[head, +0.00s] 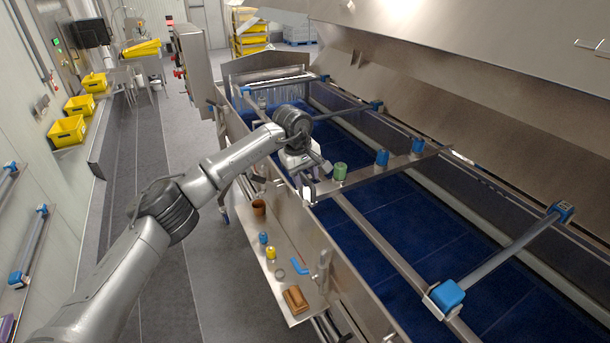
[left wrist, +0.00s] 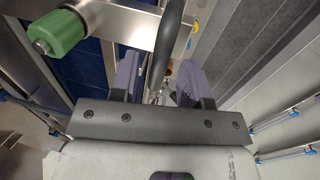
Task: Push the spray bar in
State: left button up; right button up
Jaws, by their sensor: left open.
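The spray bar (head: 400,164) is a flat metal bar lying across the blue belt in the head view. It carries a green fitting (head: 340,172) and two blue fittings (head: 382,157). Its near end is close to the trough's side wall. My left gripper (head: 308,188) is at that near end, with its jaws open. In the left wrist view the two fingers (left wrist: 158,75) stand on either side of a dark narrow rod (left wrist: 172,40); I cannot tell whether they touch it. The bar (left wrist: 120,20) and its green fitting (left wrist: 58,35) show at the upper left there. My right gripper is out of view.
A side shelf (head: 265,225) holds a brown cup, small blue and yellow pieces and a brown brush (head: 296,298). Another cross bar (head: 505,248) with blue end blocks lies nearer. A raised metal hood (head: 480,80) overhangs the far side. Yellow bins (head: 68,130) line the left wall.

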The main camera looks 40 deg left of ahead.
pick_arm(q)
notch_tip(320, 180, up, 14)
jog(key=s+a+b, duration=0.1)
jog(key=s, duration=0.1)
jog(key=shift+s+f+b, duration=0.25)
jog(key=shift+s+b, duration=0.05)
jog(key=shift+b, duration=0.1)
dwell(0.4)
